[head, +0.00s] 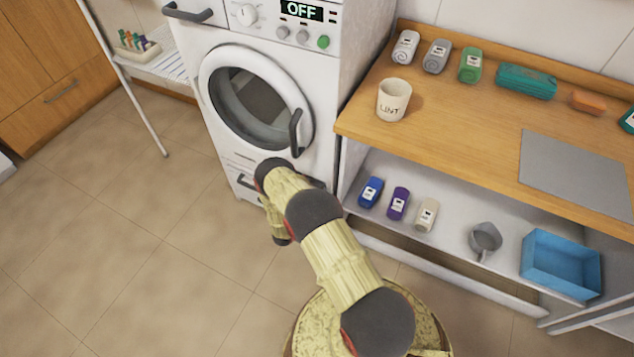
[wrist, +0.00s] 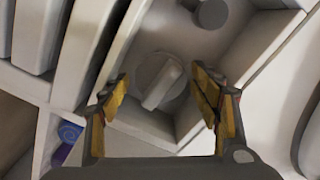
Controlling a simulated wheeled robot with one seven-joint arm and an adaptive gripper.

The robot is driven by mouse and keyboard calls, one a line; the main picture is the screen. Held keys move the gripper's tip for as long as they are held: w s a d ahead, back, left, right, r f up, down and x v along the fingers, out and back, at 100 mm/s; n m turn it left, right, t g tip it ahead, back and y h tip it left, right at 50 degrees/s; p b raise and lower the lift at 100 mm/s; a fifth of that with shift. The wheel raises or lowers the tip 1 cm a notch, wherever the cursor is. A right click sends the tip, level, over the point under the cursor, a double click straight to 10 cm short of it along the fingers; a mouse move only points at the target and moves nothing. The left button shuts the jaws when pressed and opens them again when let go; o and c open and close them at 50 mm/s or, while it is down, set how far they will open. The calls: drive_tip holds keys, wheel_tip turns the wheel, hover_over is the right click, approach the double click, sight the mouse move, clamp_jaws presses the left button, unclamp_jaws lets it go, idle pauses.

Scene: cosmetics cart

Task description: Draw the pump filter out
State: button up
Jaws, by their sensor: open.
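The pump filter (wrist: 160,88), a round grey cap with a raised bar grip set at a slant, sits in a pale recess in the middle of the wrist view. My gripper (wrist: 161,78) is open, with one yellow-padded finger on each side of the cap in the picture. I see no finger closed on the bar grip, and cannot tell the depth between fingertips and cap. In the head view the white washing machine (head: 225,45) stands ahead with its display reading OFF. My arm hides the filter and the gripper there.
A smaller dark grey round knob (wrist: 212,13) sits above the filter in the wrist view. Recess walls surround the filter closely. The wooden counter (head: 450,130) and lower shelf (head: 385,167) with bottles and a blue bin (head: 560,264) stand to the right.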

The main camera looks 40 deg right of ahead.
drive_tip(key=shift+x, duration=0.85)
drive_tip(key=shift+c, duration=1.4)
